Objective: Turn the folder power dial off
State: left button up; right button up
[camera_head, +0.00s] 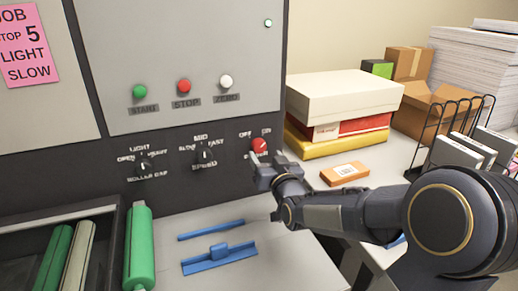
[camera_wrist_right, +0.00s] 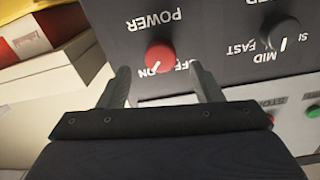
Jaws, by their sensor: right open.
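The red power dial (camera_head: 259,145) is on the dark lower panel of the machine, under OFF and ON labels. In the right wrist view the dial (camera_wrist_right: 161,55) appears upside down, with its white mark pointing toward ON. My right gripper (camera_head: 258,164) is just in front of and below the dial in the head view and partly covers the POWER label. In the wrist view its two fingers (camera_wrist_right: 160,74) are apart, one on each side of the dial, with nothing between them. I cannot tell whether they touch it. My left gripper is not in view.
A speed dial (camera_head: 203,142) and a roller gap dial (camera_head: 143,168) sit left of the power dial. Green, red and white buttons are above. Stacked boxes (camera_head: 345,93) stand right of the machine.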

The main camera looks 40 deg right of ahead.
aim_at(260, 149)
jog(key=p+x, duration=0.1)
jog(key=x, duration=0.4)
jog(key=shift+w, duration=0.2)
